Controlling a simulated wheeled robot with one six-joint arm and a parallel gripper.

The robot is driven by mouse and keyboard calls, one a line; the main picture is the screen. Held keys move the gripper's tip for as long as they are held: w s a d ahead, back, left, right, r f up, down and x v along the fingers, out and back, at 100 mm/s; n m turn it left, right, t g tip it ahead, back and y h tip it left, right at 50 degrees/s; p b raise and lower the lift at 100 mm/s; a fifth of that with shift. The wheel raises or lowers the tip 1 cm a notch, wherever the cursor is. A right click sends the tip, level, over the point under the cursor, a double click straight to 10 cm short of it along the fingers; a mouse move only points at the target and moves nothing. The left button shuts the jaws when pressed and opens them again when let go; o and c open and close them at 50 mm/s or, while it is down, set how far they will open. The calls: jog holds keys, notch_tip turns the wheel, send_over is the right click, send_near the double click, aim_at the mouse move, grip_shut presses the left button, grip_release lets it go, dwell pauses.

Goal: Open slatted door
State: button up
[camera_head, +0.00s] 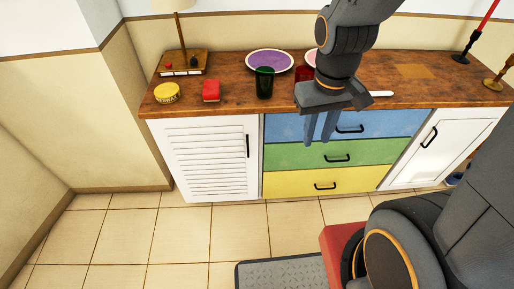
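The white slatted door (203,160) is at the left end of the low cabinet and looks shut, flush with the front. Its black vertical handle (248,146) is near the door's right edge. My gripper (318,141) points down in front of the blue drawer, to the right of the slatted door and apart from its handle. Its two fingers show a gap between them, with nothing held.
Blue (385,124), green (290,156) and yellow (290,184) drawers fill the middle. A white right-hand door (440,148) is partly hidden by my arm. The wooden top holds a dark green cup (264,83), plates and a lamp. Tiled floor (180,232) in front is clear.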

notch_tip(320, 180, down, 14)
jog(key=a+r+n+g+h+b, duration=0.15)
jog(key=n+h+b, duration=0.25)
jog(key=n+b, duration=0.5)
jog(key=n+t+h+b, duration=0.6)
jog(key=n+t+b, duration=1.1)
jog(key=b, duration=1.4)
send_over(245, 149)
jog(key=s+d+r+v, duration=0.1)
jog(key=d+v, duration=0.1)
jog(key=v, duration=1)
notch_tip(245, 149, down, 19)
jog(key=n+g, duration=0.1)
jog(key=g, duration=0.1)
jog(key=shift+t, duration=0.25)
jog(key=shift+b+x, duration=1)
jog(key=shift+x, duration=2.75)
jog(key=shift+s, duration=0.1)
grip_shut()
